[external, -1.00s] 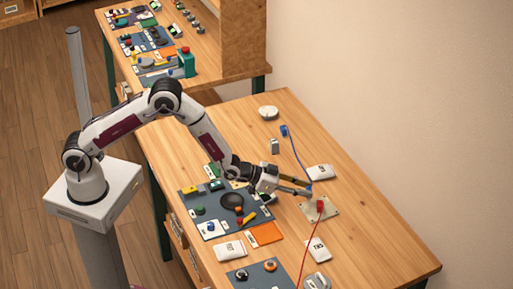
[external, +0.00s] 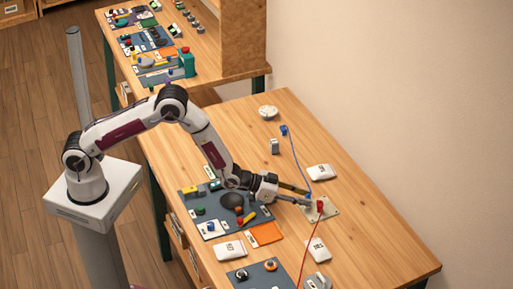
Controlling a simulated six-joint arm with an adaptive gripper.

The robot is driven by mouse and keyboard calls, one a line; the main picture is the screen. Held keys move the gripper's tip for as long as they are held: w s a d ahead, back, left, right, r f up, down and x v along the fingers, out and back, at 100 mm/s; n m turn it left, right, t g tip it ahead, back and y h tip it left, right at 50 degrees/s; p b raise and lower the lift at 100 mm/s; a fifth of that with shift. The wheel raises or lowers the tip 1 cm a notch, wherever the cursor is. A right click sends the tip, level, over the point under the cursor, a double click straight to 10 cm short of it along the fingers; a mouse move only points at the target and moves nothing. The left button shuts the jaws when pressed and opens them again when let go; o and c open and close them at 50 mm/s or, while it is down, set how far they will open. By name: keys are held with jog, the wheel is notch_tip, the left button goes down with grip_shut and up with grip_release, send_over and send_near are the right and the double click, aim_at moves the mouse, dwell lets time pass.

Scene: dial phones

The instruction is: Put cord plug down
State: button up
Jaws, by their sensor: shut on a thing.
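A blue cord (external: 296,158) runs from a blue end piece (external: 284,130) at the back of the table down to my gripper. My gripper (external: 309,199) is shut on the blue cord plug (external: 308,196), at the left edge of a pale square plate (external: 331,209). The fingers partly cover the plug. I cannot tell whether the plug touches the plate. A red plug (external: 320,205) stands on the plate, just right of my fingertips, with a red cord (external: 309,243) running toward the front.
White labelled packs (external: 320,172) and (external: 318,249) lie behind and in front of the plate. A dark mat (external: 190,213) with coloured parts and an orange sheet (external: 265,234) lie left of it. The table's right side is clear.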

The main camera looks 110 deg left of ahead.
jog(key=shift+f, duration=0.15)
jog(key=o, duration=1)
jog(key=shift+r, duration=0.2)
jog(key=shift+s, duration=0.1)
jog(key=shift+v, duration=5.9)
jog(key=shift+d, duration=0.1)
